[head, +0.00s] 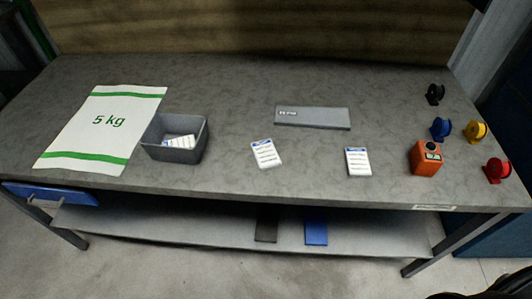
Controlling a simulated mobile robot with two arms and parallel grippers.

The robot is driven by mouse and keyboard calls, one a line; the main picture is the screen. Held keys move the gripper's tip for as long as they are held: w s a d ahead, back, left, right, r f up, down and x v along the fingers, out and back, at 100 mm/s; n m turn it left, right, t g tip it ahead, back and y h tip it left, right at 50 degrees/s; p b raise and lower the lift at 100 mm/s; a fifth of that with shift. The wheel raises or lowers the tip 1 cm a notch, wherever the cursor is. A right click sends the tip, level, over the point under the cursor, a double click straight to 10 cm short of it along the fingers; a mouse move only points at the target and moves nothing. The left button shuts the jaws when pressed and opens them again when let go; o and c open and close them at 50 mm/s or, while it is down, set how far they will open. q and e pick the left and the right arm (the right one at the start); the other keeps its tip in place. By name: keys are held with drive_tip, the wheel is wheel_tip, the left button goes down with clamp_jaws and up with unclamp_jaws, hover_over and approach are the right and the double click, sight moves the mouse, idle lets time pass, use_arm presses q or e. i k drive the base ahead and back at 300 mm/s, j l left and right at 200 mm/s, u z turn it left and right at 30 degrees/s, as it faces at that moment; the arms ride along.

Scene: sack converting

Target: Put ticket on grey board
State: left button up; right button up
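A white ticket (266,154) with a blue top band and dark lines lies flat on the table, at the middle. A second, similar ticket (358,162) lies to its right, near the front edge. The grey board (325,119) is a long flat strip with a small label at its left end. It lies behind the two tickets, and no ticket is on it. More tickets (180,141) lie inside a grey bin (178,156) to the left.
A white 5 kg sack (104,128) with green bands lies at the left. An orange device (426,158) stands at the right, near black (435,93), blue (440,128), yellow (476,130) and red (497,170) reels. The table (230,90) is clear at the back. A shelf (190,222) below holds two flat pieces.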

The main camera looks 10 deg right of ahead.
sight(294, 114)
drive_tip(key=j+z, duration=0.4)
drive_tip(key=j, duration=0.3)
drive_tip(key=j+z, duration=0.4)
drive_tip(key=j, duration=0.3)
drive_tip(key=k+j+z, duration=0.1)
drive_tip(key=j+z, duration=0.25)
drive_tip(key=j, duration=0.35)
